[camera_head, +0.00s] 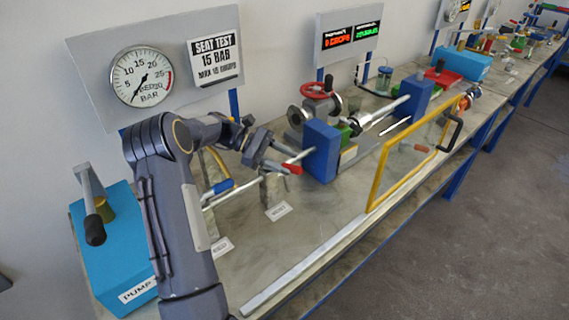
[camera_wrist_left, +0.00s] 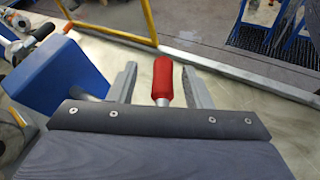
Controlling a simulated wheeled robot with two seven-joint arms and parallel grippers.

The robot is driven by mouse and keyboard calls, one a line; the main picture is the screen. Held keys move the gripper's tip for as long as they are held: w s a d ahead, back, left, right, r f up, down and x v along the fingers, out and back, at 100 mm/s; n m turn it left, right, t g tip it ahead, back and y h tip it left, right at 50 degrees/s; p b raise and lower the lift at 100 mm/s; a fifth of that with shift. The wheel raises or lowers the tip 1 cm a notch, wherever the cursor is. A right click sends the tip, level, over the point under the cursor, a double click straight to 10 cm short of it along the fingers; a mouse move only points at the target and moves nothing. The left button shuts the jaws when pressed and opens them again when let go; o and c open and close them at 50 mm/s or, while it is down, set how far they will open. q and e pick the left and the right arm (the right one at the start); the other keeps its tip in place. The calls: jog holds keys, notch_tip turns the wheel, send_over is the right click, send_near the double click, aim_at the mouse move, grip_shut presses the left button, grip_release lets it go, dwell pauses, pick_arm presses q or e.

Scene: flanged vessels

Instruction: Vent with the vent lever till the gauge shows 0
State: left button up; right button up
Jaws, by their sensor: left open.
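The vent lever with its red grip (camera_head: 292,168) sits on the pipe between the pump and the blue clamp block. In the left wrist view the red grip (camera_wrist_left: 163,80) lies between the two spread fingers, nearer the right one. My left gripper (camera_head: 277,158) is open around the lever, and I see no firm contact. The round pressure gauge (camera_head: 142,76) hangs at the back left. Its needle points to the lower left, at the low end of the scale below 5; the exact reading is too small to tell. My right gripper is out of view.
A blue-handled lever (camera_head: 218,188) stands left of the red one. The cyan pump (camera_head: 112,245) is at the left. The blue block (camera_head: 321,150) is close to my gripper's right. A yellow frame (camera_head: 377,178) stands along the front. The bench's near middle is bare.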

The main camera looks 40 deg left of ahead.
pick_arm(q)
jog(key=s+d+r+b, duration=0.4)
jog(key=s+d+r, duration=0.4)
jog(key=s+r, duration=0.3)
jog(key=shift+s+d+r, duration=0.15)
jog(key=shift+d, duration=0.05)
jog(key=shift+c, duration=0.4)
